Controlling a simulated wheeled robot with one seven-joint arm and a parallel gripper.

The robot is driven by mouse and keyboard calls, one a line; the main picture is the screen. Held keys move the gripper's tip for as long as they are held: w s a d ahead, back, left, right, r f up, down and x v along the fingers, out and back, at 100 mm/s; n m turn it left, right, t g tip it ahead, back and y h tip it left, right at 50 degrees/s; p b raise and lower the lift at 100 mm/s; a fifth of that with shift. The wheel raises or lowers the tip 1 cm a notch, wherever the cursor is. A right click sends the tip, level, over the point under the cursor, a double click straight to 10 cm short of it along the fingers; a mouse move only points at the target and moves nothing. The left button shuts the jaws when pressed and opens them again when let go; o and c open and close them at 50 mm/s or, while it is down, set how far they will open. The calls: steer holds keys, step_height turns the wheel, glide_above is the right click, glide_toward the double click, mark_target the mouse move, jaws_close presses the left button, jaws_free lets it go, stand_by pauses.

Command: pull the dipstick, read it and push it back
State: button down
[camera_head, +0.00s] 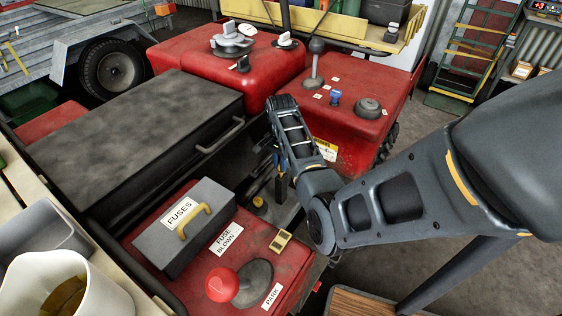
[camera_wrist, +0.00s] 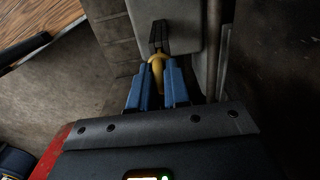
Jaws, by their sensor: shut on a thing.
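The dipstick's yellow handle (camera_wrist: 158,60) shows in the wrist view between the tips of my two blue fingers. My gripper (camera_wrist: 158,72) is shut on it. A dark slotted part lies just beyond the handle in that view. In the head view my gripper (camera_head: 281,186) points down into the dark gap between the red bodywork sections. My wrist and the shade there hide much of the dipstick. I cannot tell how far the dipstick is in its tube, and no oil mark on it can be read.
A small yellow-topped part (camera_head: 258,203) sits low beside my gripper. A grey fuse box (camera_head: 185,226) with a yellow handle and a red PARK knob (camera_head: 222,284) stand in front. A black lid (camera_head: 120,125) with a grab bar lies left. Red bodywork (camera_head: 340,120) rises behind.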

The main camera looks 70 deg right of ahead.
steer(key=shift+f+b, duration=0.7)
steer(key=shift+f, duration=0.45)
steer(key=c, duration=1)
jaws_free()
steer(key=shift+r+p, duration=0.4)
steer(key=shift+r, duration=3.5)
